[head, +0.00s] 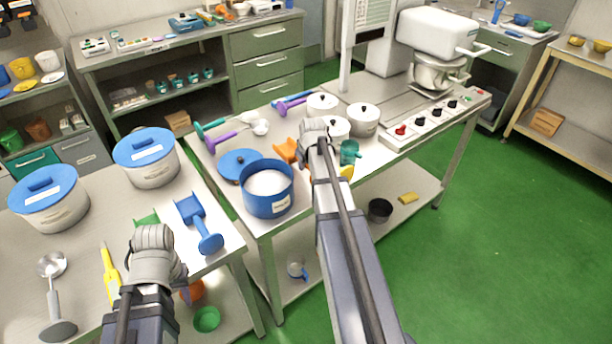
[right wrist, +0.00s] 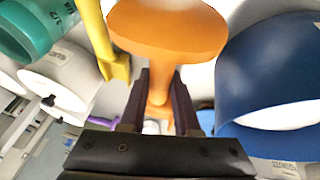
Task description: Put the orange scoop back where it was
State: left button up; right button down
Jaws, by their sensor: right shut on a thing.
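The orange scoop (head: 286,150) shows just left of my right gripper (head: 314,128), over the middle table, partly hidden by the gripper. In the right wrist view its wide orange end (right wrist: 168,30) faces the camera and its handle (right wrist: 158,98) runs between the two dark fingers of my right gripper (right wrist: 160,105), which is shut on it. I cannot tell whether the scoop touches the table. My left gripper (head: 152,240) is over the front-left table, seen from behind; its fingertips are hidden.
A blue tub of white powder (head: 268,190) stands close left of the right arm, with a blue lid (head: 240,163) behind it. White lidded pots (head: 363,120), a teal jug (head: 350,152) and a yellow tool (right wrist: 93,30) are close by. A blue scoop (head: 200,225) lies on the left table.

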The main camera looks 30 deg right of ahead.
jog(key=shift+f+b, duration=1.8)
jog(key=shift+f, duration=0.1)
jog(key=shift+f+b, duration=0.15)
jog(key=shift+b, duration=0.15)
jog(key=c, duration=0.6)
grip_release()
jog(key=shift+c, duration=0.2)
jog(key=shift+p+v, duration=0.85)
jog(key=shift+p, duration=0.05)
jog(key=p+v, duration=0.9)
jog(key=v, duration=0.1)
jog(key=shift+r+p, duration=0.3)
jog(key=shift+r, duration=0.1)
jog(key=shift+s, duration=0.1)
